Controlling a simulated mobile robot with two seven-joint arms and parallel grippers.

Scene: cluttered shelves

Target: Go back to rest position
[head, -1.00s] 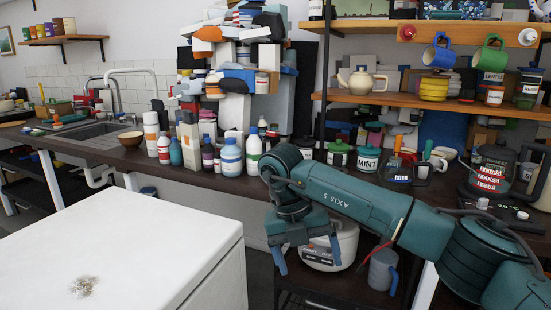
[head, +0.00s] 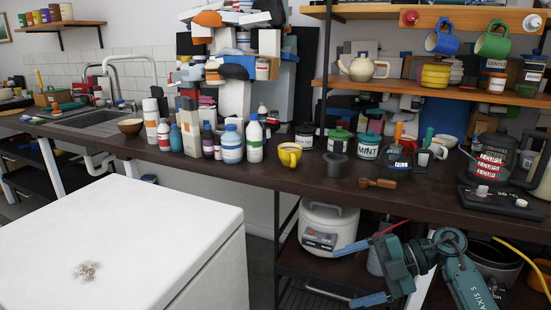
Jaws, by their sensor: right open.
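My right gripper (head: 350,279) is at the lower right, below the dark counter's front edge. Its two blue fingers point left and stand wide apart, with nothing between them. They show in front of the lower shelf, near the white rice cooker (head: 327,227). My right arm is folded low, and part of it is cut off by the bottom edge of the picture. My left gripper and left arm are not in view.
The dark counter (head: 420,200) holds a yellow mug (head: 290,155), jars, bottles and a scale (head: 500,203). A wooden scoop (head: 378,183) lies near its front edge. A white-topped block (head: 150,235) stands at the lower left. Mugs hang from the upper shelf (head: 400,88).

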